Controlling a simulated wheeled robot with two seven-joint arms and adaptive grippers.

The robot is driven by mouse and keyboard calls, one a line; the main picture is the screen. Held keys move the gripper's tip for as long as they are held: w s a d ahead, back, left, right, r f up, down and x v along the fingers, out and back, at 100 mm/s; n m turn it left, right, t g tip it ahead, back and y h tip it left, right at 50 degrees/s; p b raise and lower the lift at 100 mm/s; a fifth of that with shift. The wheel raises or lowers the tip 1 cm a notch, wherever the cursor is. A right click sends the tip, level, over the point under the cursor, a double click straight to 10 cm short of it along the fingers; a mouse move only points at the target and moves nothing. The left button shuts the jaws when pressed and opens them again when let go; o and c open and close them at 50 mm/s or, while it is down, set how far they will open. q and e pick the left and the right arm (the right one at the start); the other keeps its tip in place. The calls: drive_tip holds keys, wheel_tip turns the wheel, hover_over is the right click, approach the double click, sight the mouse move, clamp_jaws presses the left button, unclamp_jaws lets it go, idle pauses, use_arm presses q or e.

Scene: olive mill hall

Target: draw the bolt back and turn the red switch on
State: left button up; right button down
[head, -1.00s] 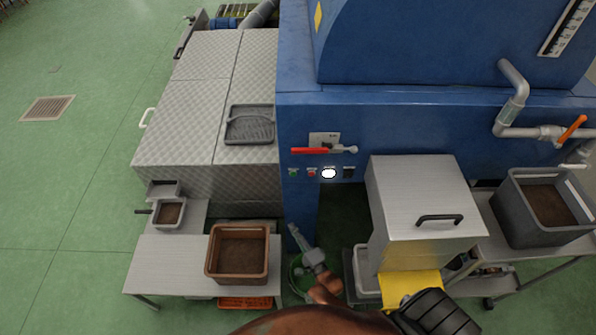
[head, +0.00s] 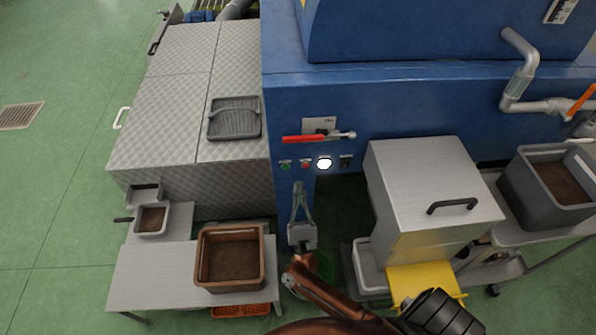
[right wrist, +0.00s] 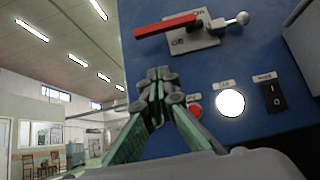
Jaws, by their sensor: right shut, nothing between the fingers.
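The red switch (head: 303,139) is a long red handle lying almost level, pointing left, on a pale plate on the blue machine front. It also shows in the right wrist view (right wrist: 165,27), where the plate carries ON and OFF marks. The bolt (head: 350,134) is a grey metal rod with a ball knob, at the handle's right end; its knob is clear in the right wrist view (right wrist: 243,17). My right gripper (head: 299,188) is shut and empty, below the switch and the button row, apart from the handle. My left gripper is not in view.
Below the switch are a green button (head: 285,166), a red button (head: 305,165), a lit white lamp (head: 324,163) and a black rocker switch (head: 346,162). A metal box (head: 430,180) stands close on the right. A brown crate (head: 200,262) stands on the left table.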

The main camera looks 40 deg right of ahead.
sight(305, 136)
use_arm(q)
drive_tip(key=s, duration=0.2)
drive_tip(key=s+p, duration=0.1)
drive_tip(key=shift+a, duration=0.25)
use_arm(e)
drive_tip(key=s+a+r+x, duration=0.1)
drive_tip(key=r+x, duration=0.1)
drive_tip(key=x, duration=0.9)
drive_tip(key=shift+r, duration=0.25)
drive_tip(key=shift+d, duration=0.1)
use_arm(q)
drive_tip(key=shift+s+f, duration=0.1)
